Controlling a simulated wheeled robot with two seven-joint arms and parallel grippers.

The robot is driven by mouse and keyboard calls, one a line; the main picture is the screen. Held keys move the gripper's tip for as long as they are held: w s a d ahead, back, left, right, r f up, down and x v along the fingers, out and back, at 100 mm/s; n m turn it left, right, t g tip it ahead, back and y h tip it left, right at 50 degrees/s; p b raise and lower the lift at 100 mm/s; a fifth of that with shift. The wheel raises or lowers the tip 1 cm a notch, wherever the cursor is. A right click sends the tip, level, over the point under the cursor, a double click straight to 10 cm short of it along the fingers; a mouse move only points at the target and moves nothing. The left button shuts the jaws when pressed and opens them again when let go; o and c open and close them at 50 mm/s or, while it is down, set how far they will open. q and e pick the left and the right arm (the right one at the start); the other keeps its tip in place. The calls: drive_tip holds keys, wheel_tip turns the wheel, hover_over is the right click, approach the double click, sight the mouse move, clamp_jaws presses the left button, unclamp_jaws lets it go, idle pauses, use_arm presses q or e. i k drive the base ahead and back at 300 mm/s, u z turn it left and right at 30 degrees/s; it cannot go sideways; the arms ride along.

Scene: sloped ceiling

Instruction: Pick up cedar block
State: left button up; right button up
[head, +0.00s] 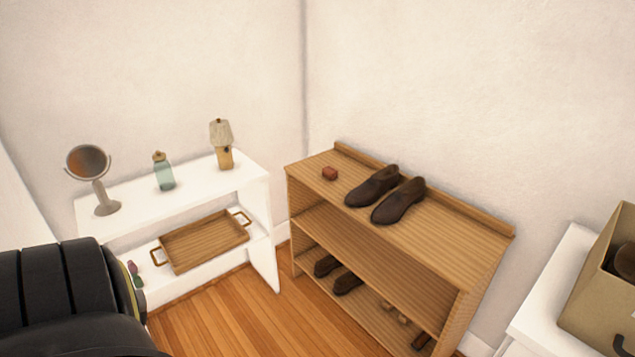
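A small reddish-brown block (330,173), which looks like the cedar block, lies on the top board of the wooden shoe rack (452,232), near its left end. It is to the left of a pair of dark brown shoes (386,194) and apart from them. Nothing covers it. A black part of my own body fills the lower left corner. Neither of my grippers shows in the head view.
More shoes (347,283) stand low in the rack. A box (597,300) sits at right. Wooden floor (215,318) shows between.

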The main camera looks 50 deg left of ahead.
sight(328, 173)
drive_tip(key=z, duration=0.15)
drive_tip(key=k, duration=0.45)
drive_tip(key=u, duration=1.25)
drive_tip(key=i, duration=1.15)
drive_tip(key=u, duration=0.3)
